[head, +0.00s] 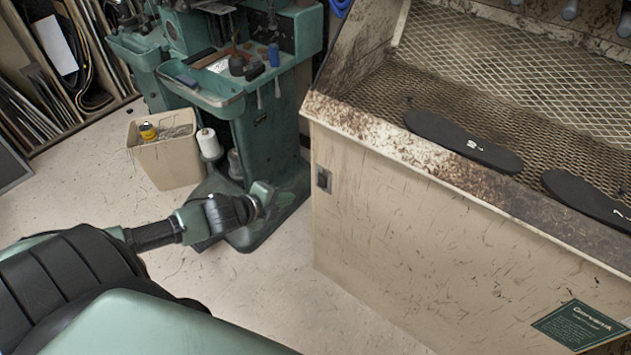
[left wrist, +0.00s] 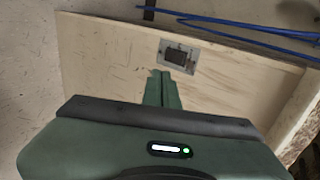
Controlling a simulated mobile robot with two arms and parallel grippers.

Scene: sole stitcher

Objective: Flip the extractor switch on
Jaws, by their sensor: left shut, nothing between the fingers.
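The extractor switch (head: 323,179) is a small dark rocker in a grey plate, near the upper left corner of the beige cabinet front (head: 420,235). In the left wrist view the switch (left wrist: 177,55) shows just beyond my fingertips, a little to their right. My left gripper (head: 264,193) is shut and empty, to the left of the switch and apart from it in the head view. Its green fingers (left wrist: 162,76) lie together in the left wrist view. I cannot tell which way the rocker is set. My right gripper is not in view.
The cabinet's mesh top bears two black soles (head: 463,141) (head: 590,203). A green stitching machine (head: 270,130) stands behind my left gripper, with a beige bin (head: 165,160) beside it. Blue hoses (left wrist: 240,38) cross the top of the left wrist view. Floor is clear before the cabinet.

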